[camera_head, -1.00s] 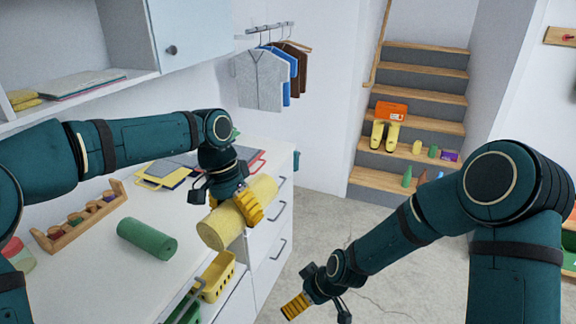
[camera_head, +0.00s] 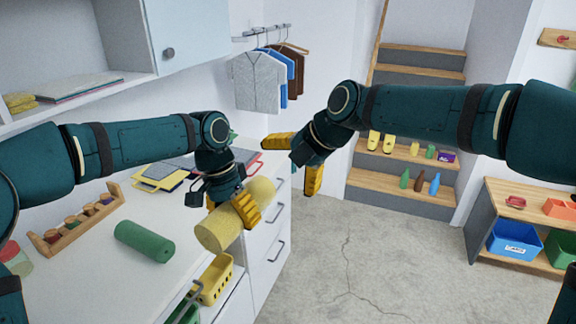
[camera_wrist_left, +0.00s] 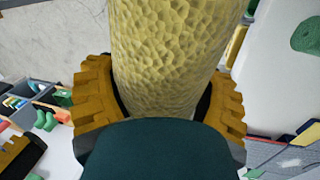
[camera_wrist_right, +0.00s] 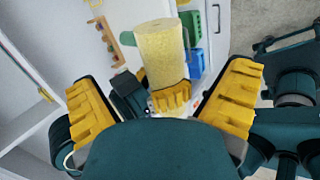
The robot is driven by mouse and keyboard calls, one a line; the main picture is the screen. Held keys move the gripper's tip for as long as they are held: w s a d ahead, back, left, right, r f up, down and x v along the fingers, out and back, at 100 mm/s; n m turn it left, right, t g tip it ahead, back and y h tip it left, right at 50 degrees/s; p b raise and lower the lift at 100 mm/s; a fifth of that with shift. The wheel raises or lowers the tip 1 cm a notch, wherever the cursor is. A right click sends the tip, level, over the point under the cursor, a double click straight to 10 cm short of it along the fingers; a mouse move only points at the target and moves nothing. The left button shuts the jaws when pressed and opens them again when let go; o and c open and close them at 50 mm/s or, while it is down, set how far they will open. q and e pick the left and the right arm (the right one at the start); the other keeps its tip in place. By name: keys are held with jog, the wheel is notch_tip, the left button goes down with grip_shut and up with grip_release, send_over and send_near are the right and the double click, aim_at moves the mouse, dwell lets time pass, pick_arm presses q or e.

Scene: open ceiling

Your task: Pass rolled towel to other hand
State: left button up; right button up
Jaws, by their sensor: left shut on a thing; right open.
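A yellow rolled towel (camera_head: 222,229) is held by my left gripper (camera_head: 230,207) above the front edge of the white counter. In the left wrist view the yellow towel (camera_wrist_left: 175,50) stands between the two yellow finger pads, which press on both its sides. My right gripper (camera_head: 290,160) is open and empty, up and to the right of the towel. In the right wrist view its fingers (camera_wrist_right: 160,100) are wide apart, with the towel (camera_wrist_right: 162,52) ahead between them, not touched. A green rolled towel (camera_head: 145,241) lies on the counter.
A wooden rack (camera_head: 75,224) with several small items stands on the counter (camera_head: 105,270). A yellow basket (camera_head: 215,278) is below the held towel. Folders lie behind it. Hanging clothes (camera_head: 258,80) are at the back. The floor (camera_head: 350,260) at right is clear.

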aim_at(259, 191)
jog(key=x, duration=1.1)
jog(key=shift+w+a+f, duration=0.15)
jog(key=shift+a, duration=0.15)
jog(key=c, duration=1.2)
pick_arm(q)
jog(key=o, duration=1.2)
pick_arm(e)
jog(key=shift+c, duration=0.2)
